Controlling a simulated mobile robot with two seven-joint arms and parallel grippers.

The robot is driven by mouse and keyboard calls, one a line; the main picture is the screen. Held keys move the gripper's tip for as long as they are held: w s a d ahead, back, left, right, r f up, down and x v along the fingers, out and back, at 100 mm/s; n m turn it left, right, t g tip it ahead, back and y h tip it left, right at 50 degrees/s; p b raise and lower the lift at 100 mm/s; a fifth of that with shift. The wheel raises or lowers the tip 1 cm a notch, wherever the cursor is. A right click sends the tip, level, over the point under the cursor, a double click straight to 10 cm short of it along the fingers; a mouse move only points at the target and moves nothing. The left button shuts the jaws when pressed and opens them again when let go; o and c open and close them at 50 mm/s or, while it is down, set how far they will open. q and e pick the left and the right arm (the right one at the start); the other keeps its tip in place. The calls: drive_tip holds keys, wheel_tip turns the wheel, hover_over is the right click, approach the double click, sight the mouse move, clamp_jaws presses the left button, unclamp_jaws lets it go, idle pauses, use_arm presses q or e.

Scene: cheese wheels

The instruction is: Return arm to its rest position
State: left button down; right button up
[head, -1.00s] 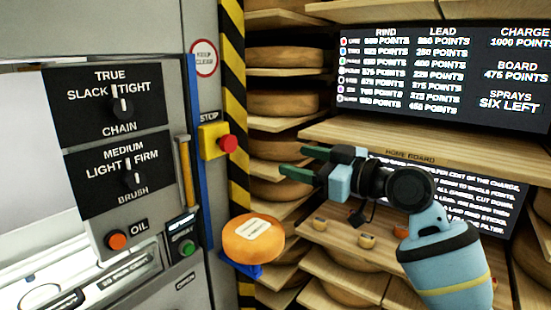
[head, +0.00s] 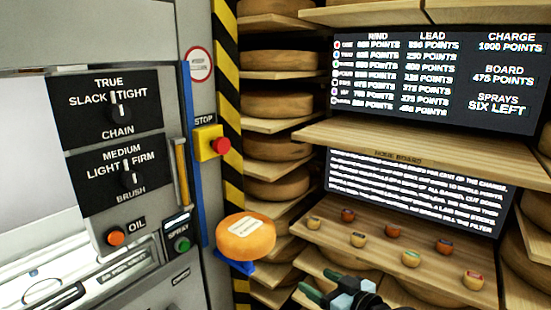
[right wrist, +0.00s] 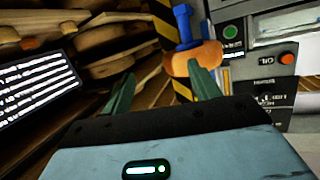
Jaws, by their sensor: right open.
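My right gripper (head: 312,290) is low at the bottom edge of the head view, right of the orange cheese wheel, with most of the arm out of the picture. In the right wrist view its two green fingers (right wrist: 160,92) stand well apart with nothing between them. The orange cheese wheel (head: 246,238) with a pale label rests on a blue support (head: 238,267); it also shows beyond the fingers in the right wrist view (right wrist: 190,62). The gripper is apart from it. My left gripper is not in view.
A grey machine with two dials, an orange oil button (head: 115,237) and a green spray button (head: 182,244) stands left. A red stop button (head: 222,146) sits beside a striped post (head: 229,90). Shelves of cheese wheels fill the back. Several small cheeses lie on a wooden board (head: 335,240).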

drive_tip(key=s+d+f+m+g+h+p, duration=0.1)
drive_tip(key=s+d+f+m+h, duration=0.15)
drive_tip(key=s+f, duration=0.7)
drive_tip(key=s+d+f+m+h, duration=0.1)
drive_tip(key=s+d+f+h, duration=0.15)
drive_tip(key=s+f, duration=0.75)
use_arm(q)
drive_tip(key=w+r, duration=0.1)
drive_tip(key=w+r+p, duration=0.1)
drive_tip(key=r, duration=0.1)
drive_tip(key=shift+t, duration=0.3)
use_arm(e)
drive_tip(key=s+d+f+g+h, duration=0.1)
drive_tip(key=s+d+f, duration=0.1)
drive_tip(key=s, duration=0.8)
drive_tip(key=s+d+f+g+h, duration=0.1)
drive_tip(key=s+d+f, duration=0.2)
drive_tip(key=s, duration=0.8)
wheel_tip(320, 180, down, 2)
drive_tip(key=shift+f+m, duration=0.25)
drive_tip(key=shift+m, duration=0.2)
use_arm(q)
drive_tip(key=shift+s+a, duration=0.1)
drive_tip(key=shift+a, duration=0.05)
